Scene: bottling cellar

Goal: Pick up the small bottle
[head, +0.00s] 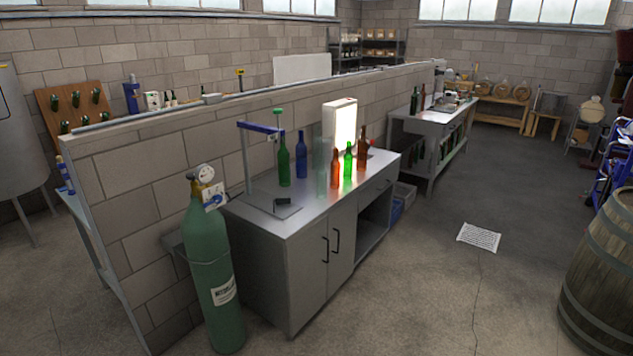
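Several bottles stand upright on the grey workbench (262,200) by the block wall. Toward the left are a dark green bottle (284,165) and a blue bottle (301,158). A pale, see-through bottle or panel (321,172) stands near the middle. In front of the lit white panel (341,120) are an orange-brown bottle (335,172), a bright green bottle (348,168) and a red-brown bottle (362,150). The orange-brown and bright green ones look smaller than the dark green one; I cannot tell which is the small bottle. My gripper is not in view.
A green gas cylinder (211,270) stands at the bench's near left end. A blue-armed stand (248,160) is on the bench. A wooden barrel (600,270) is at the right, and a white sheet (478,237) lies on the floor.

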